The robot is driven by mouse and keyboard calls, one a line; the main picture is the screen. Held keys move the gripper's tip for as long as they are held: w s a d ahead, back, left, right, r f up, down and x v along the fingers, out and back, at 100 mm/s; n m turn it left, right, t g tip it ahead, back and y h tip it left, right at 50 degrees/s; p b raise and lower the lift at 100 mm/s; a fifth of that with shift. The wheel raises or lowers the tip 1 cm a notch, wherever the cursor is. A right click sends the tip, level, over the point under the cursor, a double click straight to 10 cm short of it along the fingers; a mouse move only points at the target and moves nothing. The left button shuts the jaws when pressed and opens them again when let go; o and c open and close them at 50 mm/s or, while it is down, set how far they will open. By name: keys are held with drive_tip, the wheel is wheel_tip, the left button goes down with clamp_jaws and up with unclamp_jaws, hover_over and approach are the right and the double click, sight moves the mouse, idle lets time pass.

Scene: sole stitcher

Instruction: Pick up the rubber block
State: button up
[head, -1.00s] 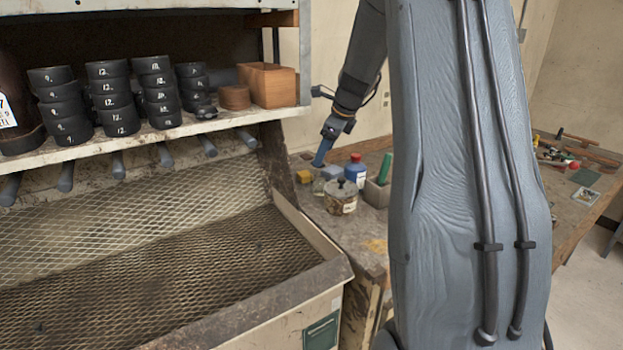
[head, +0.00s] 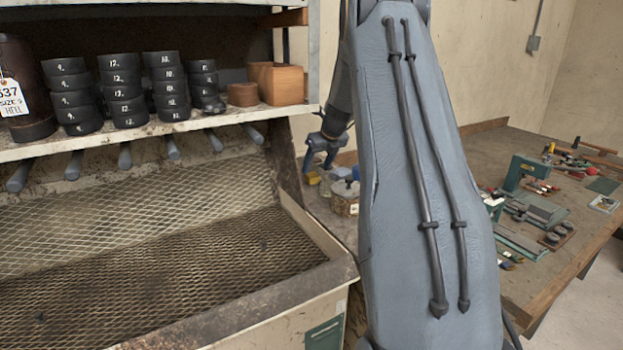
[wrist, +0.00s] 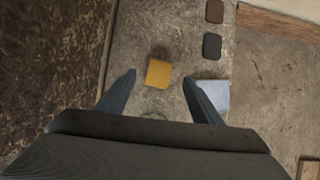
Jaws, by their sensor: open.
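A yellow block (wrist: 158,73), which looks like the rubber block, lies on the bench top in the wrist view. In the head view it (head: 312,178) shows just below my gripper (head: 320,159). My gripper (wrist: 158,77) is open and empty, pointing down, with a fingertip to the left and right of the yellow block in the wrist view. The fingers appear to be above the block, with a gap in the head view. A pale blue-grey block (wrist: 211,96) lies beside the right finger.
A black block (wrist: 212,46) and a brown block (wrist: 214,11) lie farther off. A can (head: 345,197) stands close to my gripper. A shelf with stacked black heels (head: 123,90) and a mesh-lined tray (head: 160,235) are at left. My arm hides part of the bench.

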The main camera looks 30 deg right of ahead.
sight(313, 175)
drive_tip(key=shift+p+x, duration=0.85)
drive_tip(key=shift+x, duration=1.4)
drive_tip(key=shift+s+a+f, duration=0.1)
drive_tip(key=shift+s+a, duration=0.05)
drive_tip(key=c, duration=1.2)
